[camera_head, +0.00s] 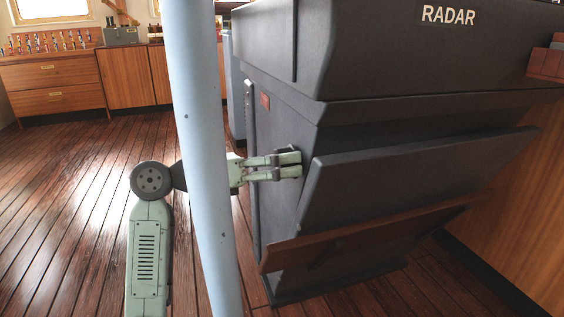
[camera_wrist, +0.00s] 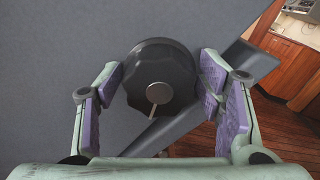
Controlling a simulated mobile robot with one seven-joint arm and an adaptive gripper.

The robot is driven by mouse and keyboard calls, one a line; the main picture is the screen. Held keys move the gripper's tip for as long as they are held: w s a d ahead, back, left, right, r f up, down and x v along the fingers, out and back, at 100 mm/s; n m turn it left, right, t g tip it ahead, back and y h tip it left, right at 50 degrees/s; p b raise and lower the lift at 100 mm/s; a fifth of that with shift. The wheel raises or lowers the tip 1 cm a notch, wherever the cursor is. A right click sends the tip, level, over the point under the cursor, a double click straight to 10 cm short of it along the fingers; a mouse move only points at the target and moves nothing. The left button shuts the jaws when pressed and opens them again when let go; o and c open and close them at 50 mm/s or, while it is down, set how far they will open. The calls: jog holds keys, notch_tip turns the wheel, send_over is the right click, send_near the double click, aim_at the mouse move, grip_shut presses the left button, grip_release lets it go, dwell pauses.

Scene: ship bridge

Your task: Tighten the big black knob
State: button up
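The big black knob (camera_wrist: 165,72) shows in the middle of the wrist view, on a flat dark grey panel. It is round with a notched rim and a pale pointer line on its face that points downward. My gripper (camera_wrist: 161,66) has its two purple-padded fingers on either side of the knob, the tips close to its rim. A thin gap seems to show at the left; contact on the right is not clear. In the head view my gripper (camera_head: 289,164) reaches the side of the dark radar console (camera_head: 400,55); I cannot make out the knob there.
A pale blue pole (camera_head: 200,130) stands in front of my arm in the head view. A sloping panel (camera_head: 420,175) and a wooden ledge (camera_head: 370,235) jut from the console beside my gripper. Wooden cabinets (camera_head: 50,85) line the back; the plank floor (camera_head: 70,180) at left is clear.

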jog(key=shift+o, duration=0.7)
jog(key=v, duration=1.2)
